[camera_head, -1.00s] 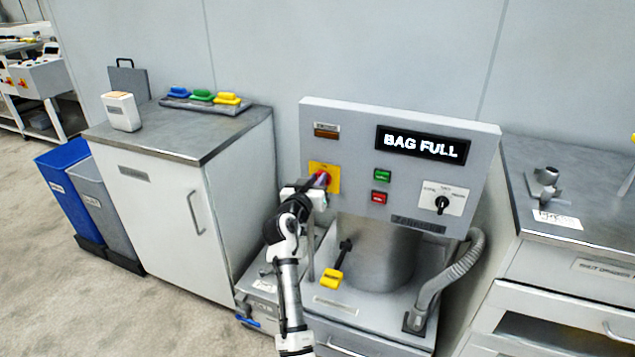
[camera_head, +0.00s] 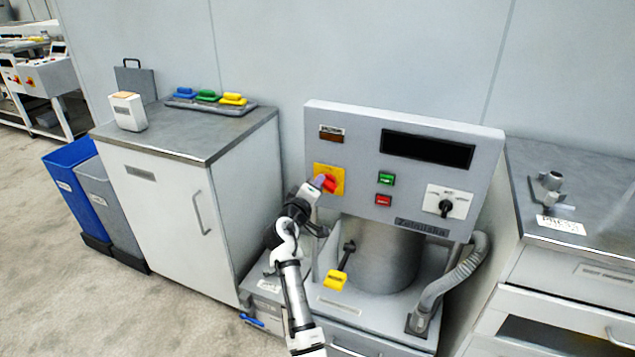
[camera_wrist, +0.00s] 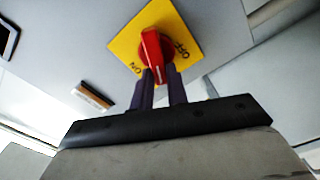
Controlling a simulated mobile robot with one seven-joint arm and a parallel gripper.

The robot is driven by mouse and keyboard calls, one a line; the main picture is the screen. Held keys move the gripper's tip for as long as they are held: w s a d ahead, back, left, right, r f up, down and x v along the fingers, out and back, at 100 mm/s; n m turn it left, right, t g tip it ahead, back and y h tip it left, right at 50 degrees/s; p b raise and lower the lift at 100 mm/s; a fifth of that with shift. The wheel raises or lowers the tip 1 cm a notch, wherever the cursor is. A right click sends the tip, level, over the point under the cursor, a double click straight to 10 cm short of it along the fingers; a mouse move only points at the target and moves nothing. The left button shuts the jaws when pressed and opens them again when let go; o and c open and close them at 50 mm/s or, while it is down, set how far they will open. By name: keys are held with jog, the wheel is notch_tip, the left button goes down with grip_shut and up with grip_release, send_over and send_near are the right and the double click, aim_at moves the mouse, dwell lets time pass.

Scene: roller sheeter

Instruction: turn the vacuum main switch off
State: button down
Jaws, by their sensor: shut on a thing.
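The vacuum main switch is a red rotary knob (camera_head: 330,185) on a yellow plate (camera_head: 337,173), at the left of the grey control panel. In the wrist view the red knob (camera_wrist: 152,48) stands out from the yellow plate (camera_wrist: 177,22), with ON printed at its lower left and OFF at its right. My gripper (camera_head: 320,182) is at the switch from the lower left. Its two dark fingers (camera_wrist: 160,82) are shut on the knob, one on each side of its near end. The display (camera_head: 428,149) is dark. I cannot tell which label the knob points to.
The panel also bears a green button (camera_head: 386,179), a red button (camera_head: 383,200) and a black selector (camera_head: 446,207). A cabinet (camera_head: 163,205) stands left, a counter (camera_head: 590,220) right.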

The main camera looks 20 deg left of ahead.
jog(key=n+p, duration=0.1)
jog(key=n, duration=0.3)
jog(key=shift+a+f+n+p, duration=0.1)
jog(key=shift+f+n+p, duration=0.3)
jog(key=shift+f, duration=0.1)
dwell(0.3)
jog(key=c, duration=1.4)
grip_release()
jog(key=shift+s, duration=0.1)
jog(key=s+b, duration=0.1)
jog(key=s, duration=0.3)
jog(key=s+b, duration=0.1)
jog(key=s, duration=0.4)
jog(key=s+b, duration=0.1)
jog(key=s, duration=0.3)
jog(key=shift+s+a, duration=0.25)
jog(key=shift+s, duration=0.1)
